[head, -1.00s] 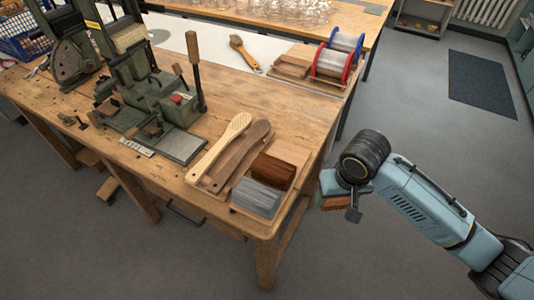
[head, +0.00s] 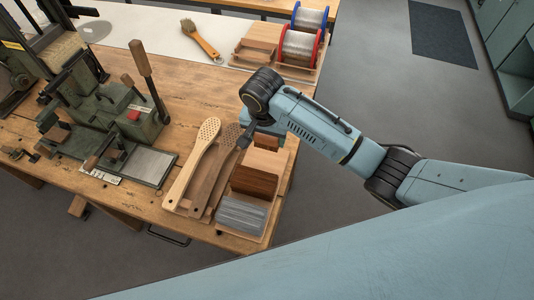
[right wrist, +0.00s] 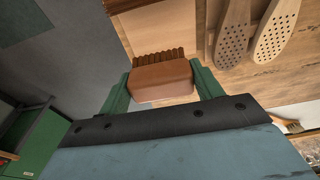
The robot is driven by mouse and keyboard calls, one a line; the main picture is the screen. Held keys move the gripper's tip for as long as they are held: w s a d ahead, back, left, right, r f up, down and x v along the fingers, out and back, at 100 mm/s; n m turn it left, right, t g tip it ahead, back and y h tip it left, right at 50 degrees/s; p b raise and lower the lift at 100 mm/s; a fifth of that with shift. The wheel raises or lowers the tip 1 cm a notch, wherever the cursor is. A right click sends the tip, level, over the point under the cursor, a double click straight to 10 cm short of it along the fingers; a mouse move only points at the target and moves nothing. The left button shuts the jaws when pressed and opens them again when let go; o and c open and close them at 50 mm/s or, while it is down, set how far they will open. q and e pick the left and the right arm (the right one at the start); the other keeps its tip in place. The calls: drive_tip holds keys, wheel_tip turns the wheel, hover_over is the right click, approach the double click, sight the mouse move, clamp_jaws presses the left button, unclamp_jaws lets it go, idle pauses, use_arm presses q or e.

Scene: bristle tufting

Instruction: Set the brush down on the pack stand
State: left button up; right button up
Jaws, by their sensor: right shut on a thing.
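My right gripper (right wrist: 163,88) is shut on the brush, a reddish-brown wooden block (right wrist: 162,80) with a ridged brown row on its far side. I take this for the pack stand. Contact with it cannot be told. My left gripper is not in view.
A pale perforated handle (head: 193,168) and a dark one (head: 214,172) lie left of the stand. The green machine (head: 120,120) stands farther left. A handled brush (head: 203,42) and wire spools (head: 300,46) are at the back. The bench middle is clear.

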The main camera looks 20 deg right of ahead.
sight(265, 140)
wheel_tip(265, 140, down, 6)
drive_tip(key=shift+r+b, duration=0.15)
drive_tip(key=shift+b, duration=0.25)
wheel_tip(265, 140, down, 2)
drive_tip(key=shift+d+f+b, duration=0.1)
drive_tip(key=shift+f+b, duration=0.1)
drive_tip(key=shift+b, duration=0.1)
drive_tip(key=shift+f, duration=0.2)
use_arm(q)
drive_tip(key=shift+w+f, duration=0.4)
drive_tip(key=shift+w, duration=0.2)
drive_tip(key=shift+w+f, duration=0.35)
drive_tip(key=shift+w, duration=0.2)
use_arm(e)
drive_tip(key=o, duration=1)
drive_tip(key=shift+f, duration=0.1)
drive_tip(key=shift+c, duration=0.2)
use_arm(q)
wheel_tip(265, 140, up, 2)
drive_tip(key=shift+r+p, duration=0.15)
drive_tip(key=shift+p, duration=1)
use_arm(e)
drive_tip(key=r, duration=0.4)
drive_tip(key=s+r, duration=0.1)
drive_tip(key=r, duration=0.3)
drive_tip(key=a+r, duration=0.1)
drive_tip(key=r, duration=0.3)
drive_tip(key=shift+s+r, duration=0.1)
drive_tip(key=shift+s, duration=0.1)
